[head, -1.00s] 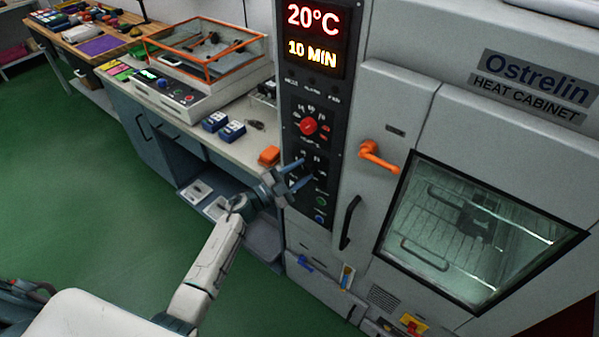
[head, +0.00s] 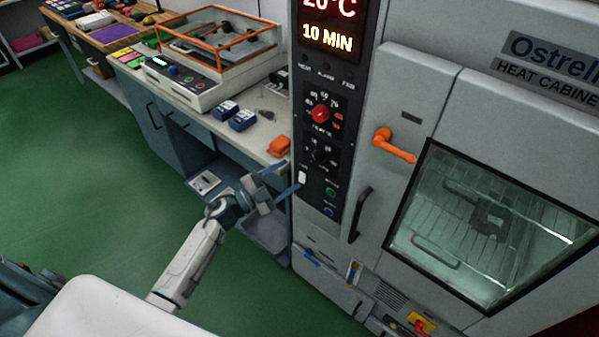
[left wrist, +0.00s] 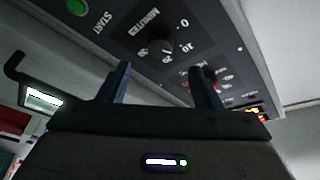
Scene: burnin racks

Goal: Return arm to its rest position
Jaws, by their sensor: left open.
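My left gripper (head: 286,180) is open and empty in front of the lower left part of the heat cabinet's control panel (head: 312,207). Its two blue fingers point at the panel, and I cannot tell from the head view how far off they are. In the left wrist view the fingers (left wrist: 163,88) stand apart, with the black minutes knob (left wrist: 160,47) showing between and beyond them. The green start button (left wrist: 77,7) is at the upper left there. My right gripper is not in view.
The heat cabinet's orange handle (head: 395,146) and black handle (head: 360,215) stick out right of the panel. A bench (head: 262,133) with an orange block (head: 279,146) and blue boxes (head: 242,121) stands behind my arm. Green floor (head: 90,200) at the left is free.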

